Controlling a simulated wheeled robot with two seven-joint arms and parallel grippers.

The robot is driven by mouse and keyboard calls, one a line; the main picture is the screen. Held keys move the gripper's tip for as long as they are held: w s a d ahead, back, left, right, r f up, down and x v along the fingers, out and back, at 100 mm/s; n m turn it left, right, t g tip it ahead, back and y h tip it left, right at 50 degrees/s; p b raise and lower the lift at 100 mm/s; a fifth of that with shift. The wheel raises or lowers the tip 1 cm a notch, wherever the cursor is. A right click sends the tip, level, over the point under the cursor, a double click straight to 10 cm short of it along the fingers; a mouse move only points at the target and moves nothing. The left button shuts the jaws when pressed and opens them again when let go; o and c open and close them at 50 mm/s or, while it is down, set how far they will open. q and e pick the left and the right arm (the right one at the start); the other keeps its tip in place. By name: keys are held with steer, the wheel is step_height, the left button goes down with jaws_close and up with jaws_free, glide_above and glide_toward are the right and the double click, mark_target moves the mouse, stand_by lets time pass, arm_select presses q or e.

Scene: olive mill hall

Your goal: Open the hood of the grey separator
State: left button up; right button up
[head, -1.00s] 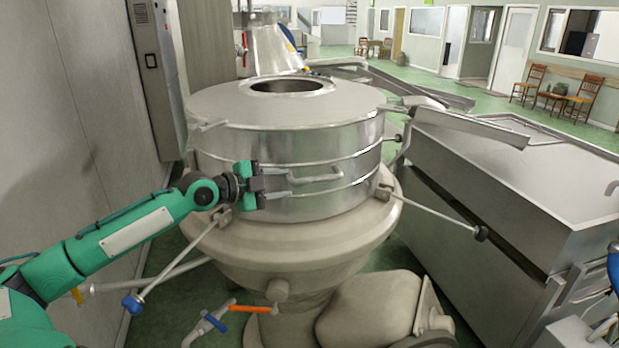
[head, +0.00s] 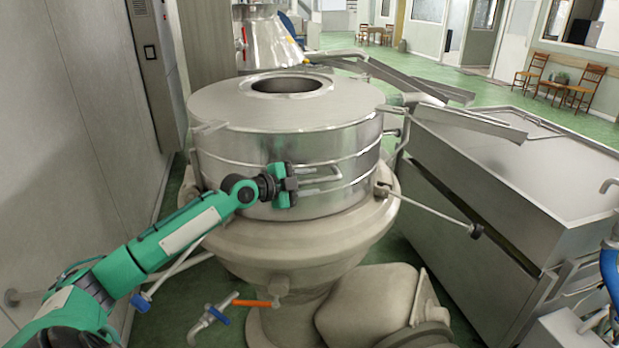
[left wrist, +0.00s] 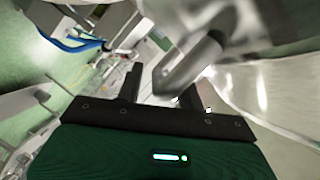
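The grey separator (head: 240,155) is a wide steel drum on a flared base, with a round opening in its flat top. The flat hood (head: 215,103) lies level on the drum. A bar handle (head: 328,176) sticks out from the drum's front. My left gripper (head: 308,181) is at the left end of this handle, its two fingers apart, one higher and one lower. In the left wrist view, the handle (left wrist: 190,66) shows as a grey bent bar close to the fingers. I cannot tell whether they touch it. My right gripper is out of view.
A rod with a black knob (head: 476,231) sticks out to the right of the base. A large steel tank (head: 480,240) stands at right. An orange-levered valve (head: 250,302) is below the base. A wall (head: 70,130) runs along the left.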

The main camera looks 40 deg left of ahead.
arm_select(q)
steer(key=shift+w+d, duration=0.1)
steer(key=shift+w, duration=0.1)
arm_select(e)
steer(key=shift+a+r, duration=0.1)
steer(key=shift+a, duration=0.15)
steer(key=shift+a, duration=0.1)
arm_select(q)
jaws_close()
